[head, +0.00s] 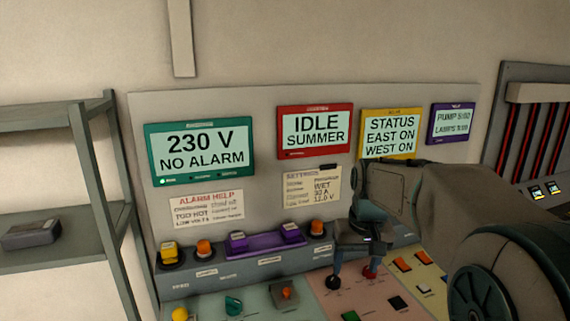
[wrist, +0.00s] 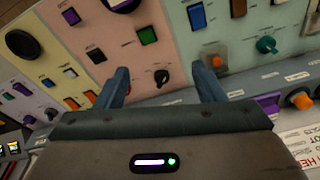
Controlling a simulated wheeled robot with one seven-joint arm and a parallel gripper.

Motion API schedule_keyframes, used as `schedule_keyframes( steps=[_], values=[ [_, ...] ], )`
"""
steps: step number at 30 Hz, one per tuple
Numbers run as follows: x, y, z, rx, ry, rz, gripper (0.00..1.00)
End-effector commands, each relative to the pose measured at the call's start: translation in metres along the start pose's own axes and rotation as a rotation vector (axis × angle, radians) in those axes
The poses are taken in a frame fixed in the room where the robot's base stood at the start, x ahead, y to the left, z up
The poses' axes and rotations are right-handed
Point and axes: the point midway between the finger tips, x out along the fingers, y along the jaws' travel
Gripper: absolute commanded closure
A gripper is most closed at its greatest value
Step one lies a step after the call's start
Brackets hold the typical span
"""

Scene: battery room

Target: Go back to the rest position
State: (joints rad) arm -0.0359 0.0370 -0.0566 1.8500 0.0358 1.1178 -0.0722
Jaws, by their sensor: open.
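My gripper (head: 354,266) is over the sloping control panel (head: 322,292), at its pink section, with its fingers pointing down. In the wrist view my gripper (wrist: 160,84) has its two blue-grey fingers wide apart and holds nothing. I cannot tell how far the tips are above the panel. My arm (head: 450,210) reaches in from the right and hides part of the panel.
Four screens stand on the backboard, among them a green one (head: 199,154) reading 230 V NO ALARM and a red one (head: 315,131) reading IDLE SUMMER. Buttons line the ledge below. A grey shelf (head: 60,252) stands at the left. Open air lies before the backboard.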

Motion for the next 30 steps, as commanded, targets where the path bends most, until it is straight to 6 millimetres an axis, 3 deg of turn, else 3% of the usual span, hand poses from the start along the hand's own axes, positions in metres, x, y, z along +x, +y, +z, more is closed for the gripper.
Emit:
schedule_keyframes(
  steps=[1,9,15,21,30],
  values=[
    [-0.004,-0.001,0.021,0.004,0.014,0.0,0.37],
    [0.001,-0.007,0.118,0.017,0.077,0.01,0.37],
    [0.018,-0.009,0.176,0.023,0.113,0.022,0.37],
    [0.028,-0.009,0.201,0.026,0.127,0.028,0.37],
    [0.029,-0.009,0.202,0.026,0.128,0.028,0.37]
  ],
)
